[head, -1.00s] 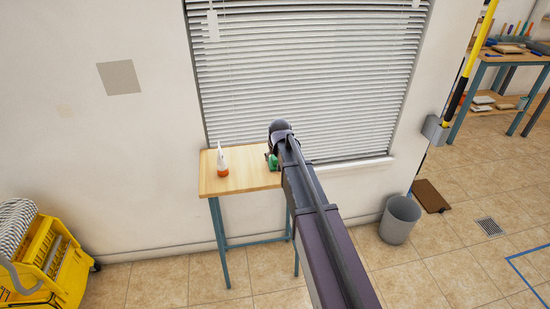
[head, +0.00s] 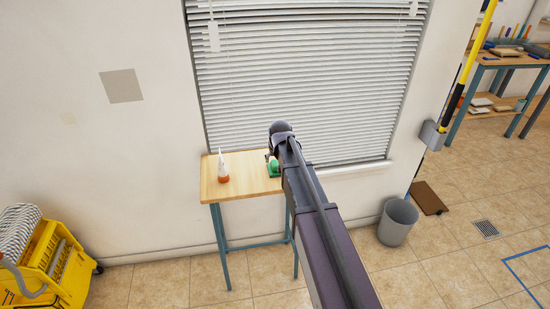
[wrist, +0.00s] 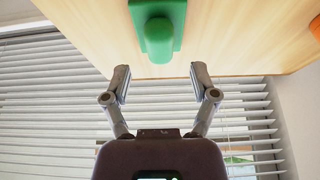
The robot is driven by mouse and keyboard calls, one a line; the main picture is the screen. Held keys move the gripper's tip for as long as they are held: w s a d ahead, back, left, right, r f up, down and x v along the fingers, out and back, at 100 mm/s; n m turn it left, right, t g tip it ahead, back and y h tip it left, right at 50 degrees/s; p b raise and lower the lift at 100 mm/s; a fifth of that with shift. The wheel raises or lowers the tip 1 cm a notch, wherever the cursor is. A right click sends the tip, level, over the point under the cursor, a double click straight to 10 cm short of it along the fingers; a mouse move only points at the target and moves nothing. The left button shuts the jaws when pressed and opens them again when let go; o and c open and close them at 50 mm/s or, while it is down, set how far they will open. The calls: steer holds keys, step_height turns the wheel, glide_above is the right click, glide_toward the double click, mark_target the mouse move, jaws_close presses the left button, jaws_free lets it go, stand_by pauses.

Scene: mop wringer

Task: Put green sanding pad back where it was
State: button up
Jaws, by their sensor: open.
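The green sanding pad (head: 274,169), with a rounded raised grip, rests on the small wooden table (head: 232,188) by the window, near its right end. In the wrist view the pad (wrist: 158,36) lies at the top centre on the wood. My gripper (wrist: 160,74) is open, its two fingers spread and nothing between them. The fingertips point toward the pad with a gap between, and the pad lies beyond them. In the head view my arm hides the gripper and part of the table's right end.
An orange-and-white spray bottle (head: 223,168) stands on the table's left half. Window blinds (head: 300,85) hang just behind the table. A grey bin (head: 397,221) stands on the floor to the right, and a yellow mop wringer (head: 62,262) is at the lower left.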

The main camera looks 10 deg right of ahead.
steer(key=p+v, duration=0.7)
steer(key=v, duration=0.1)
steer(key=shift+r, duration=0.1)
stand_by(0.9)
steer(key=s+f+g, duration=0.1)
steer(key=s+g, duration=0.3)
steer(key=s, duration=2)
steer(key=shift+s+f+g, duration=0.2)
steer(key=shift+f+g, duration=0.05)
steer(key=shift+g, duration=0.05)
